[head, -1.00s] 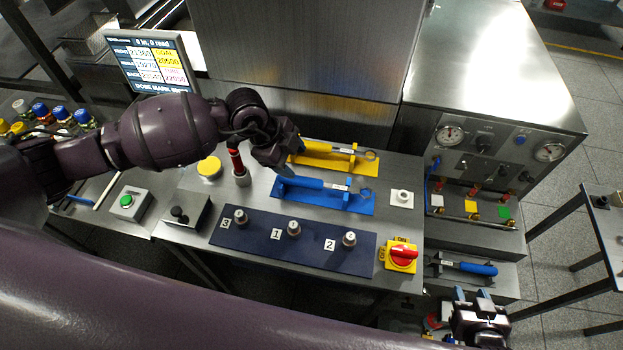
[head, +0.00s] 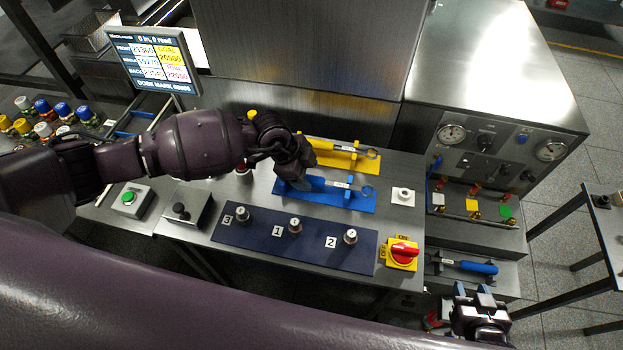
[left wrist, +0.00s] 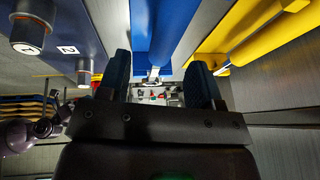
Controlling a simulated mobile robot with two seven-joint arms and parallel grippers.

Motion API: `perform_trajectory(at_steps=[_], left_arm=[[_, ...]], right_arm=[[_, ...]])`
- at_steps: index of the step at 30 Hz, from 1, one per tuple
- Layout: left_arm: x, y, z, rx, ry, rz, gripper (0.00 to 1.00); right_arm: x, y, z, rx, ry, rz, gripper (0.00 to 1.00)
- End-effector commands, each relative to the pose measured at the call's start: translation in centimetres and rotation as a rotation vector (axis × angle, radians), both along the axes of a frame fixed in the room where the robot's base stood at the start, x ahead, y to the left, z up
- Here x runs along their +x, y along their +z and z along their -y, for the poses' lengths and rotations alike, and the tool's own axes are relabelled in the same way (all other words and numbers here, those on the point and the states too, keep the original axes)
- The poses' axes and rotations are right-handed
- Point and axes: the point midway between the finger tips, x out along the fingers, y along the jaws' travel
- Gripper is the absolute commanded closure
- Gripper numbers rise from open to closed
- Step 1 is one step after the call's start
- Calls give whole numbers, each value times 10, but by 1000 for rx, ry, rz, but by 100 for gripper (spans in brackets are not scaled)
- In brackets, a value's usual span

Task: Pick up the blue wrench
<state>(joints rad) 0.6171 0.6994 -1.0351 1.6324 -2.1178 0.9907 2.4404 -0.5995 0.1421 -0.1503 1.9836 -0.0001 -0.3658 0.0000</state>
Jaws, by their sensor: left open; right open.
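The blue wrench (head: 313,183) lies on a blue mat (head: 363,205) in the middle of the bench, its open metal end to the right. My left gripper (head: 300,184) is over the left part of its blue handle and hides some of it. In the left wrist view the open fingers (left wrist: 160,84) are empty, with blue surfaces just beyond them; I cannot tell whether they touch the wrench. My right gripper (head: 472,291) is open and empty at the lower right, off the bench.
A yellow wrench (head: 336,147) lies on a yellow mat (head: 370,164) behind. In front is a dark blue panel (head: 262,232) with several numbered knobs. A red switch (head: 403,253) and a white fitting (head: 403,195) stand to the right. Another blue-handled tool (head: 478,267) lies on the lower right shelf.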

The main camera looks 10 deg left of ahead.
Motion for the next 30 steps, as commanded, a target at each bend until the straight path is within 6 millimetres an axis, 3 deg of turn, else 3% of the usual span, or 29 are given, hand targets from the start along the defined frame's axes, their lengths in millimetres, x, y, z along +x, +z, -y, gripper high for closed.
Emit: perform_trajectory(at_steps=[7, 17, 27, 30], left_arm=[[7, -27, 13, 0, 1, 0, 41], [7, -31, 15, 0, 0, 1, 41], [7, -31, 15, 0, 0, 1, 93], [7, -31, 15, 0, 0, 1, 100]], right_arm=[[-4, -2, 1, 0, -3, -8, 57], [-5, -3, 1, 0, -4, -10, 57], [-2, -1, 0, 0, -2, -4, 57], [-1, -1, 0, 0, -1, -1, 57]])
